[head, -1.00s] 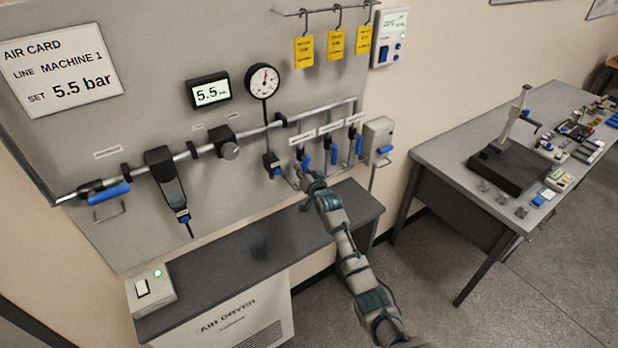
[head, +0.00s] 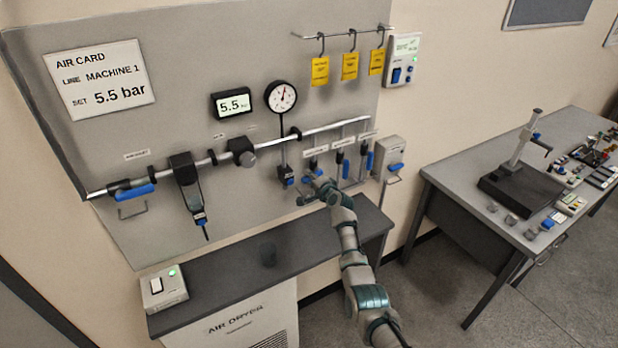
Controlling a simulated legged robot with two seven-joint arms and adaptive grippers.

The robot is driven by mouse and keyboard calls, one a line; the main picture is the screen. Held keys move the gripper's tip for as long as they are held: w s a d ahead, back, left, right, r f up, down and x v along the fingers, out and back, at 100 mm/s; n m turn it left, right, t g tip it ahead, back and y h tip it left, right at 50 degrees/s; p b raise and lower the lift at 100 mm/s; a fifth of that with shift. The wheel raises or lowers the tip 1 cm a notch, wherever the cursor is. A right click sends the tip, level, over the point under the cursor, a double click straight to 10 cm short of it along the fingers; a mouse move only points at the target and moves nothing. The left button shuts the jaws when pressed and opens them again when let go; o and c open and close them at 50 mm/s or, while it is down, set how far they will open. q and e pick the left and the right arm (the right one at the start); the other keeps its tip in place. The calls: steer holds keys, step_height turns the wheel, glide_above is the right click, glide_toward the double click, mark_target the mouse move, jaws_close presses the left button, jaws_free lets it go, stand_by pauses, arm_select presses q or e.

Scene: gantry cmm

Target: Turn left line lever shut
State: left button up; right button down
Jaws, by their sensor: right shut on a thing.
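The left line lever (head: 316,173) is a small blue handle on the leftmost of three drop lines under the wall pipe. My right gripper (head: 318,183) is at this lever and shut on it; the fingers are small and partly hide the handle. The lever's blue part looks tilted sideways, but its exact angle is hard to tell. The middle line lever (head: 346,169) and the right line lever (head: 370,161) hang straight down, apart from my gripper. My left gripper is not in view.
A gauge (head: 281,96) and a blue-ended drop (head: 286,178) are left of the lever. A grey box (head: 390,155) is to the right. The air dryer's dark top (head: 215,278) lies below. Yellow tags (head: 349,66) hang above. A table (head: 450,172) stands right.

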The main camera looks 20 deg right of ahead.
steer(key=shift+d+r+m, duration=0.4)
steer(key=shift+r+m, duration=0.3)
steer(key=shift+p, duration=0.35)
steer(key=shift+m, duration=0.3)
steer(key=c, duration=1.1)
jaws_free()
steer(key=shift+o, duration=0.8)
steer(key=shift+d+f, duration=0.15)
steer(key=shift+d+f+y, duration=0.2)
steer(key=shift+f+y, duration=0.05)
steer(key=shift+y, duration=0.05)
